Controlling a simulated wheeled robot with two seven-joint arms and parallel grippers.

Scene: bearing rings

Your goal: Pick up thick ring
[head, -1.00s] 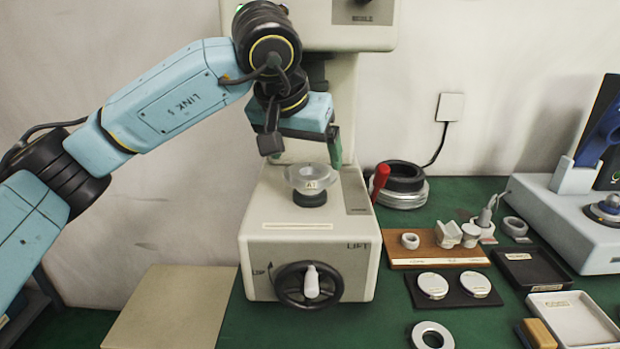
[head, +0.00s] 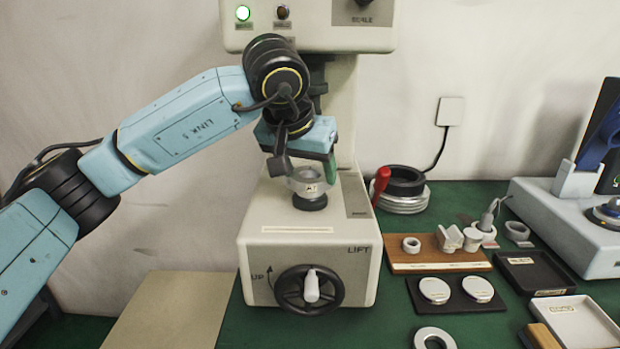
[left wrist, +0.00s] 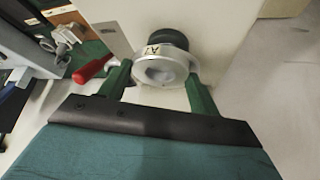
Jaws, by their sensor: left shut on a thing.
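The thick ring (head: 309,187) is silver-grey with a pale label that seems to read A1. It is at the small black round post (head: 310,203) on top of the cream testing machine; I cannot tell whether it rests on the post or is just clear of it. My left gripper (head: 305,172) reaches down from above and is shut on the ring. In the left wrist view the ring (left wrist: 182,62) lies between the green fingers, its label and open bore showing. The post (left wrist: 168,37) shows beyond it. My right gripper is out of view.
The machine's upper housing (head: 300,40) is above my wrist. A black handwheel (head: 309,289) is on the front. To the right are a red handle (head: 380,184), stacked rings (head: 402,190), a wooden stand (head: 440,262), a black mat (head: 455,306) and trays (head: 575,320).

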